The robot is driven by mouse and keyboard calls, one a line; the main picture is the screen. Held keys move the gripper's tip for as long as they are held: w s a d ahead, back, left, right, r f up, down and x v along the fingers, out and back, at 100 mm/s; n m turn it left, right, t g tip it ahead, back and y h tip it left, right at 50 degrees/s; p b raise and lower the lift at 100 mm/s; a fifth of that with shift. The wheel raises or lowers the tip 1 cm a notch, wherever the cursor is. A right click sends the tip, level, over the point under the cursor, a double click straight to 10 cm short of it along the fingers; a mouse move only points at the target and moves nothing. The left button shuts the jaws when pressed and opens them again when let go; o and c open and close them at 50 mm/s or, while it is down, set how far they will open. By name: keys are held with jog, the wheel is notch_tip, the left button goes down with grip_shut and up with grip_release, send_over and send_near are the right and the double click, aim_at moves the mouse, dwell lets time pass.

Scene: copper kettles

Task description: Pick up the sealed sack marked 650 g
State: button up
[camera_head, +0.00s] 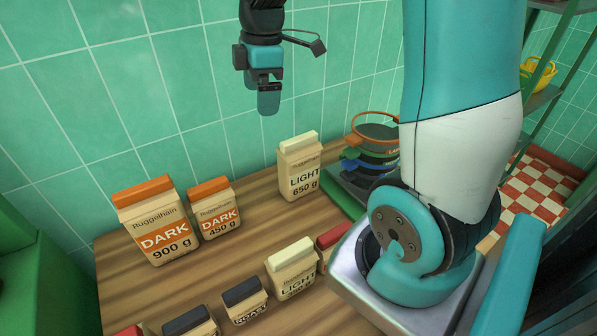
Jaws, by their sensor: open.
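The sack marked LIGHT 650 g (300,168) stands upright on the wooden counter, near the tiled wall. It is beige with a pale cream folded top, which looks closed. My gripper (268,98) hangs at the top of the view, pointing down, higher than the sack and to its left in the picture. It is open and apart from the sack, with nothing visible in it. One finger hides most of the other from this side.
Orange-topped DARK 900 g (160,225) and DARK 450 g (215,210) sacks stand left. A second LIGHT sack (292,270) and a dark-topped ROAST sack (246,302) stand in front. Stacked coloured rings (372,160) are close right of the 650 g sack. My arm covers the right side.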

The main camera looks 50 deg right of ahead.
jog(key=n+h, duration=0.1)
jog(key=n, duration=0.1)
send_near(299, 137)
jog(key=shift+g, duration=0.4)
jog(key=f, duration=0.2)
jog(key=f+p, duration=0.1)
jog(key=f, duration=0.3)
jog(key=shift+w+d+f+p, duration=0.1)
jog(key=shift+w+f+p, duration=0.2)
jog(key=shift+w+f, duration=0.05)
jog(key=shift+f+p, duration=1.05)
jog(key=shift+f, duration=2.1)
jog(key=shift+c, duration=0.2)
jog(key=c, duration=1.8)
jog(key=shift+r, duration=0.2)
grip_shut()
